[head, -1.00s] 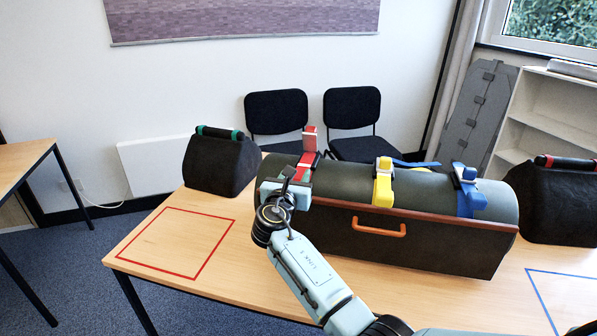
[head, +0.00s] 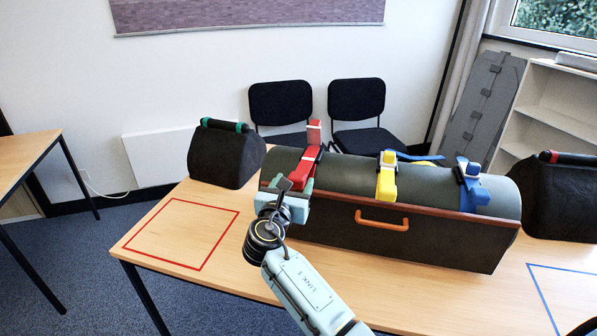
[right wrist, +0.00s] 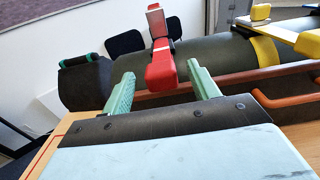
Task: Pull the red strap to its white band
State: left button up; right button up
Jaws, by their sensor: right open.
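The red strap (head: 303,166) lies over the left end of the dark green roll, which rests in a dark box with a brown rim. A red end piece with a pale band (head: 314,132) stands up behind it. In the right wrist view the strap's red near end (right wrist: 162,68) sits ahead of and between the two green fingers. My right gripper (head: 296,186) is open at the box's front left, close to the strap's near end; I see no grip on it. It also shows in the right wrist view (right wrist: 158,92). My left gripper is out of view.
A yellow strap (head: 387,178) and a blue strap (head: 472,185) cross the roll to the right. An orange handle (head: 381,222) juts from the box front. Black weighted bags stand left (head: 225,155) and right (head: 560,198). The red-outlined table area (head: 185,232) is empty.

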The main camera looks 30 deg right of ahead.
jog(key=v, duration=0.7)
jog(key=shift+p, duration=0.3)
jog(key=shift+s, duration=0.1)
